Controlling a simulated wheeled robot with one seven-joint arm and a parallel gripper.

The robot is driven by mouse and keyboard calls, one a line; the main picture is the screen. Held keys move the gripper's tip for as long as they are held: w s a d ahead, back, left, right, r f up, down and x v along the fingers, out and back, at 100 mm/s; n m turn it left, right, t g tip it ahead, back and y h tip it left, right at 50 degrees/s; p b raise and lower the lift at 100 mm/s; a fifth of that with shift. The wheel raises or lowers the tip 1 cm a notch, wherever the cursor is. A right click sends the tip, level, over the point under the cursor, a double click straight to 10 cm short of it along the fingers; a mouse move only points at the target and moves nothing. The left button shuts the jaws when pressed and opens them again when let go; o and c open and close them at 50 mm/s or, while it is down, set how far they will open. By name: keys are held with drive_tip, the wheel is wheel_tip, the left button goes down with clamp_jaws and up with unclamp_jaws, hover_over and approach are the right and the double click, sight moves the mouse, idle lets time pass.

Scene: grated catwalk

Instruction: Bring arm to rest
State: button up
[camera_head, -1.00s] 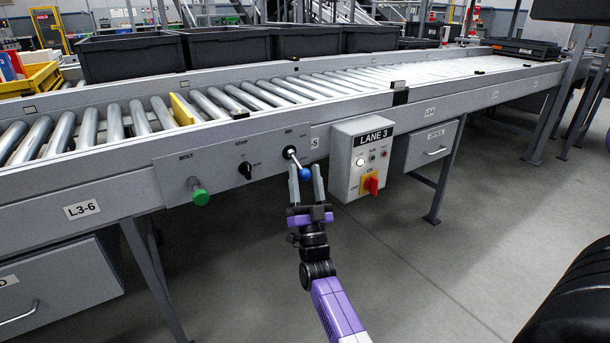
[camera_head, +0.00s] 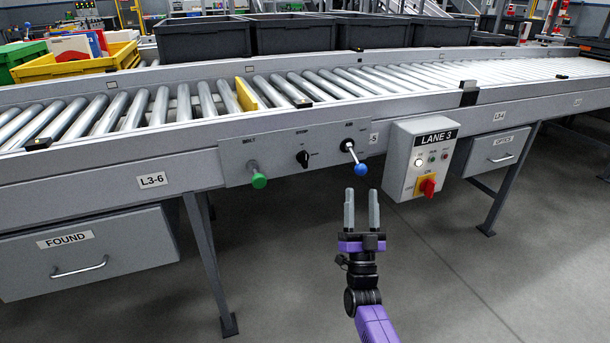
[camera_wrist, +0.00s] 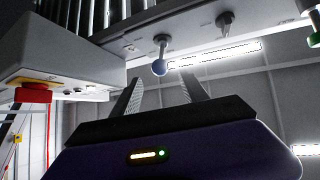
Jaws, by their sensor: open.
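My gripper (camera_head: 361,210) is open and empty in the head view, in front of and below the conveyor's side panel. Its two grey fingers point up and away toward the panel. A lever with a blue ball knob (camera_head: 361,169) juts from the panel just above the fingertips, clear of them, tilted down to the right. In the wrist view the blue knob (camera_wrist: 159,68) hangs beyond the open fingers (camera_wrist: 160,92), with a gap between. My purple and black arm reaches in from the bottom of the head view.
Left of the lever are a black rotary knob (camera_head: 303,158) and a green bolt knob (camera_head: 258,176). Right of it the LANE 3 control box (camera_head: 419,158) sticks out with a red switch. The FOUND drawer (camera_head: 88,252) is at lower left. Open floor (camera_head: 480,290) lies at lower right.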

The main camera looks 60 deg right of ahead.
drive_tip(key=shift+w, duration=0.1)
drive_tip(key=s+a+f+n+t+y, duration=0.1)
drive_tip(key=a+f+n+t+y, duration=0.1)
drive_tip(key=a+n+y, duration=0.65)
drive_tip(key=s+a+f+n+t+y, duration=0.25)
drive_tip(key=a+y, duration=0.25)
drive_tip(key=a, duration=0.8)
drive_tip(key=s+a+n+g+y, duration=0.5)
drive_tip(key=s+a+y, duration=0.4)
drive_tip(key=s+a, duration=0.9)
wheel_tip(320, 180, up, 34)
drive_tip(key=p, duration=3.4)
drive_tip(key=shift+w+a+p, duration=0.3)
drive_tip(key=shift+w+a, duration=0.15)
